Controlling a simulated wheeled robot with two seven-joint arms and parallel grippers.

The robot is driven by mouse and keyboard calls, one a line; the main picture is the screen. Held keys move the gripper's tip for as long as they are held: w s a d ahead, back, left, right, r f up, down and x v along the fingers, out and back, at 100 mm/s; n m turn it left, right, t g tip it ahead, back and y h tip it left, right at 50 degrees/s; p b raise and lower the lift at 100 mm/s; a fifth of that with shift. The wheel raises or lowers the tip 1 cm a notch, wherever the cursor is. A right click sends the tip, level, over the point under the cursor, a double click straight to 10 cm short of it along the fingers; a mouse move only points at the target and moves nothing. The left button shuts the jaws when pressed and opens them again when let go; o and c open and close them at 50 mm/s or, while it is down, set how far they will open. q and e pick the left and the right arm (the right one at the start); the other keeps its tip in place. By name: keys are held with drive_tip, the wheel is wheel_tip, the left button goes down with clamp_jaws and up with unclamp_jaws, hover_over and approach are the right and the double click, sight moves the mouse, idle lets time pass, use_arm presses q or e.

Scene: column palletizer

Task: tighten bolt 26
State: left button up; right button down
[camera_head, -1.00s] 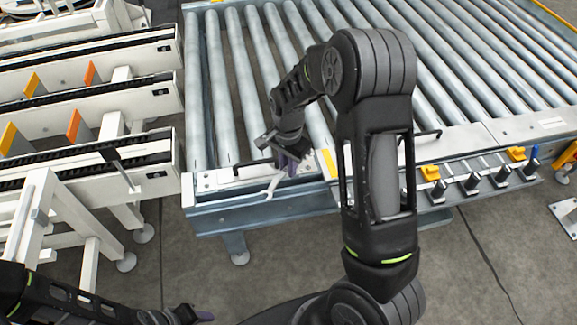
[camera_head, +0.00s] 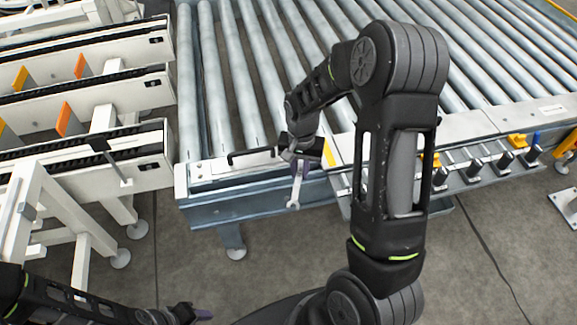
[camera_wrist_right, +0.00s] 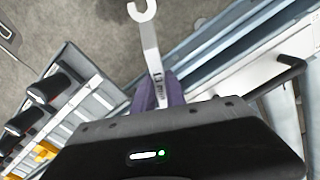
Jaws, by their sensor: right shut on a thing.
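My right gripper (camera_head: 300,168) is shut on a grey wrench (camera_head: 294,194). It holds the wrench at the front edge of the roller conveyor (camera_head: 250,186), with the open jaw pointing down in the picture. In the right wrist view the wrench (camera_wrist_right: 150,48) sticks out from the purple fingers (camera_wrist_right: 168,93), its hooked end over the grey floor. My left gripper (camera_head: 190,314) is low at the bottom edge, with its fingers too small to read. Bolt 26 cannot be made out in either view.
A black handle (camera_head: 252,155) stands on the conveyor's front plate, left of my right gripper. Black-topped posts (camera_head: 473,170) and yellow blocks (camera_head: 517,140) line the front to the right. White frames (camera_head: 100,165) stand at the left. The floor in front is mostly clear.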

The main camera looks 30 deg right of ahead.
drive_tip(key=s+d+n, duration=0.2)
drive_tip(key=d+n, duration=0.3)
drive_tip(key=n, duration=0.2)
drive_tip(key=shift+s+d+n, duration=0.25)
drive_tip(key=shift+s+n, duration=0.05)
drive_tip(key=shift+s, duration=0.05)
drive_tip(key=shift+f+b, duration=0.65)
drive_tip(key=shift+f, duration=0.45)
idle(1.9)
